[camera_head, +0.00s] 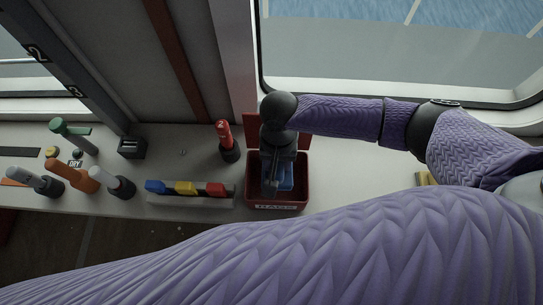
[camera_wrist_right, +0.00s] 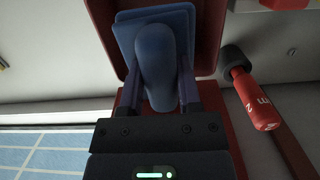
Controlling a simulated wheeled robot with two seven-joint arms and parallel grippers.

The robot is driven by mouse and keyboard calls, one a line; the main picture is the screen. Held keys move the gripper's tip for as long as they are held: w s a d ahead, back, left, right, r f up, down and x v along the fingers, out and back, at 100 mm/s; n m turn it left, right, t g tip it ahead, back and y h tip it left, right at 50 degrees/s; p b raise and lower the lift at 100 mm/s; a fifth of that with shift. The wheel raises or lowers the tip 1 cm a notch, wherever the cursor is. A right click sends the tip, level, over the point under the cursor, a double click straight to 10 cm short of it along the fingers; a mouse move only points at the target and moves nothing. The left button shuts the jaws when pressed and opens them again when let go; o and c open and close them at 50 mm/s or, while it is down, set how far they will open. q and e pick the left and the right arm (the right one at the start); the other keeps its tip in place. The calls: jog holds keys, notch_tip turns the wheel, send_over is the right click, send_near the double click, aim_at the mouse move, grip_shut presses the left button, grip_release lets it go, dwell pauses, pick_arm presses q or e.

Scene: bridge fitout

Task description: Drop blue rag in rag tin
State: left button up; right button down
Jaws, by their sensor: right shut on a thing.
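The blue rag (camera_head: 287,176) is at the dark red rag tin (camera_head: 277,207), within the tin's outline in the head view. My right gripper (camera_head: 271,184) points down over the tin and is shut on the rag. In the right wrist view, the rag (camera_wrist_right: 130,27) shows as a flat folded pad with a rounded ridge between the fingers (camera_wrist_right: 156,85) of my gripper. The tin's red wall (camera_wrist_right: 206,30) shows around it. I cannot tell whether the rag touches the tin's floor. My left gripper is not in view.
A red-handled tool (camera_head: 223,136), marked 2, stands just left of the tin. A rack (camera_head: 192,200) with blue, yellow and red blocks lies along the console's front edge. Several levers (camera_head: 85,175) stand farther left. A window (camera_head: 400,50) lies behind my right arm.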

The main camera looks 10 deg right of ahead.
jog(key=shift+w, duration=0.1)
jog(key=shift+s, duration=0.25)
jog(key=shift+r, duration=0.1)
jog(key=shift+f+b, duration=1.05)
jog(key=shift+f, duration=2)
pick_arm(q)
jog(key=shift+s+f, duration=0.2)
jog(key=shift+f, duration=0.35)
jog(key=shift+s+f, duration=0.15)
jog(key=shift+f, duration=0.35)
